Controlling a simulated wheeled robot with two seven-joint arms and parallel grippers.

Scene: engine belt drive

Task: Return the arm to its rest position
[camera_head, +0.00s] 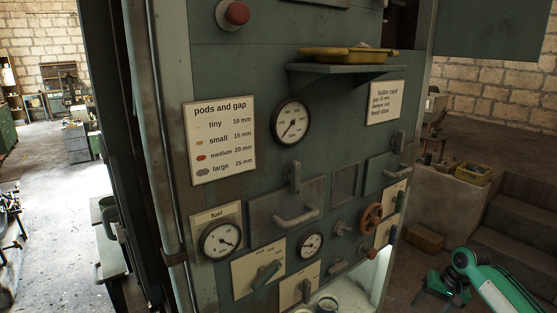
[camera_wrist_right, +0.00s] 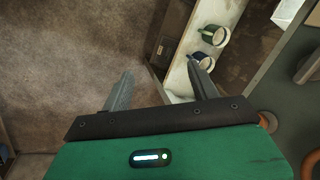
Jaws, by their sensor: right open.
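My right arm (camera_head: 497,292), green and white, shows at the lower right of the head view, to the right of the machine panel. In the right wrist view my right gripper (camera_wrist_right: 162,84) has its two grey fingers spread well apart. Nothing is between the fingertips. The gripper is apart from the panel's levers and handles. My left arm and gripper show in neither view.
A tall green panel (camera_head: 340,165) carries gauges, levers, a red wheel (camera_head: 371,217) and a shelf with a yellow tray (camera_head: 335,54). In the wrist view, two cups (camera_wrist_right: 214,35) stand in a pale niche beside the right finger. Stone steps (camera_head: 515,215) are at right.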

